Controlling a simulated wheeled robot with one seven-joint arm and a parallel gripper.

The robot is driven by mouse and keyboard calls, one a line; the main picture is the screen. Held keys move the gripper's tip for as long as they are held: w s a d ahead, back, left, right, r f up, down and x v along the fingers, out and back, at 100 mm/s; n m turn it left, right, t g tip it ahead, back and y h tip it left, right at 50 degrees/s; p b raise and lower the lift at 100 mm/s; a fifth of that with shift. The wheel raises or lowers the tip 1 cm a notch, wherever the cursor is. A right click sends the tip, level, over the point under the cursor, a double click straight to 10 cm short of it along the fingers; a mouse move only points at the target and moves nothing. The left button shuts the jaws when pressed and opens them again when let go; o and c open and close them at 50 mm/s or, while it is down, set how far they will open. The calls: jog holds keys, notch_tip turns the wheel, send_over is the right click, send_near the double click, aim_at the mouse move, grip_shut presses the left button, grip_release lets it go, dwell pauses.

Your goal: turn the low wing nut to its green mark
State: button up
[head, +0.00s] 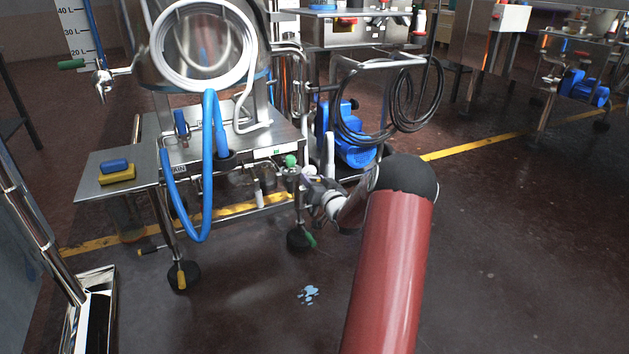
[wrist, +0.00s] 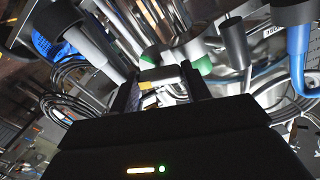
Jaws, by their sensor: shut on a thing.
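My gripper (head: 312,190) is at the right front leg of the steel filler, low beside its pipework. In the head view the nut is too small and covered to make out.
The filler has a looping blue hose (head: 208,165) and a side shelf with a yellow and blue sponge (head: 117,175). A blue pump (head: 352,150) and black coiled cable stand behind.

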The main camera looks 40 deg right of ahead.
jog(key=m+p, duration=0.1)
jog(key=m, duration=0.2)
jog(key=shift+m, duration=0.4)
jog(key=shift+m+p, duration=0.55)
jog(key=shift+m, duration=1.35)
jog(key=o, duration=1)
jog(key=v, duration=0.7)
jog(key=shift+s+p, duration=0.3)
jog(key=shift+s, duration=0.1)
jog(key=shift+a, duration=0.1)
